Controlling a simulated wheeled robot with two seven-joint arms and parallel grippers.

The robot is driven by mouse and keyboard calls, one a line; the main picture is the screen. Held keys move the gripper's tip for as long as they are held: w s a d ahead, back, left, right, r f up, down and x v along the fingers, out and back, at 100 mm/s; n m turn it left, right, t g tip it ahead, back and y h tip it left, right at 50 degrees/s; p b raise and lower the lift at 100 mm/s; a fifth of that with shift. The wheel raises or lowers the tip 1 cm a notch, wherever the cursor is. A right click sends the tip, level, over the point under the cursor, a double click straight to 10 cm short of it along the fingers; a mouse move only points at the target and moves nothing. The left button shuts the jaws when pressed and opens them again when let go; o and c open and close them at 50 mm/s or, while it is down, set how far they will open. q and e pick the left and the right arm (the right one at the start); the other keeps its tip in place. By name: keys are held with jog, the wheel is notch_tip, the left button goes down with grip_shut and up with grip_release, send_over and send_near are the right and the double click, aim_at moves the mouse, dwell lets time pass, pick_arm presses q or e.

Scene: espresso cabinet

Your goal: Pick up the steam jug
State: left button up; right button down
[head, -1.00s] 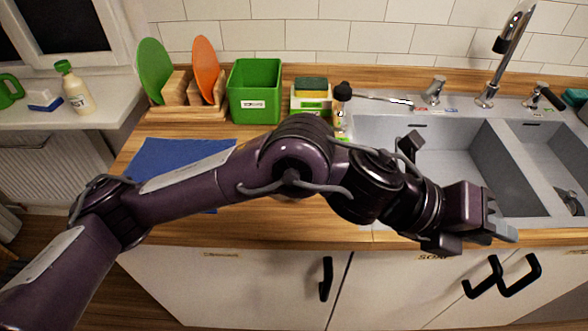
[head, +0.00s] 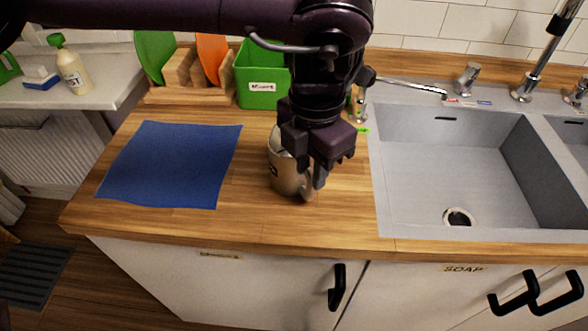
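The steam jug (head: 284,178) is a metal jug standing upright on the wooden counter (head: 215,226), between the blue cloth and the sink. My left gripper (head: 312,178) points down over the jug's right side, with its fingers at the handle. The gripper hides part of the jug's rim and handle. I cannot tell whether the fingers touch the handle or are closed on it. My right gripper is out of view.
A blue cloth (head: 170,165) lies flat to the left. A green box (head: 262,80) and a wooden rack (head: 186,80) with green and orange plates stand behind. The sink (head: 455,165) and its tap (head: 535,70) are to the right.

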aim_at(310, 189)
pick_arm(q)
notch_tip(310, 189, down, 6)
jog(key=shift+w+f+p, duration=0.15)
jog(key=shift+f+p, duration=0.05)
jog(key=shift+p, duration=0.1)
jog(key=shift+c, duration=0.5)
grip_shut()
jog(key=shift+r, duration=0.1)
